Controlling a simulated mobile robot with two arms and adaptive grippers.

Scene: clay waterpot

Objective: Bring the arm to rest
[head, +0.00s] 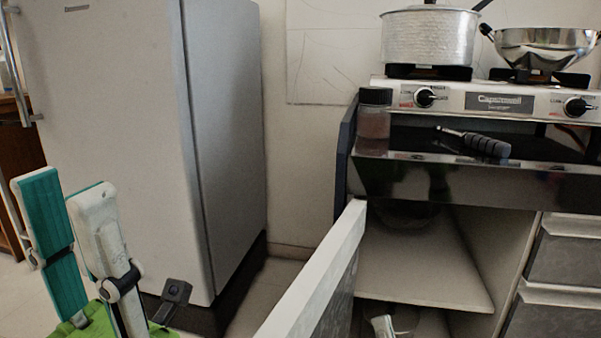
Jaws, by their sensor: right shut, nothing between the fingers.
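My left gripper (67,190) stands at the lower left with its fingers pointing up, in front of the fridge. One teal finger and one white finger show with a gap between them, and nothing is held. The tip of my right gripper (383,326) just shows at the bottom edge, in front of the lower part of the open cabinet. It is shut and empty, and most of it is out of the picture.
An open white cabinet door (318,278) juts toward me. A pot (430,38) and a pan (545,45) stand on the stove. The fridge (110,130) stands left.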

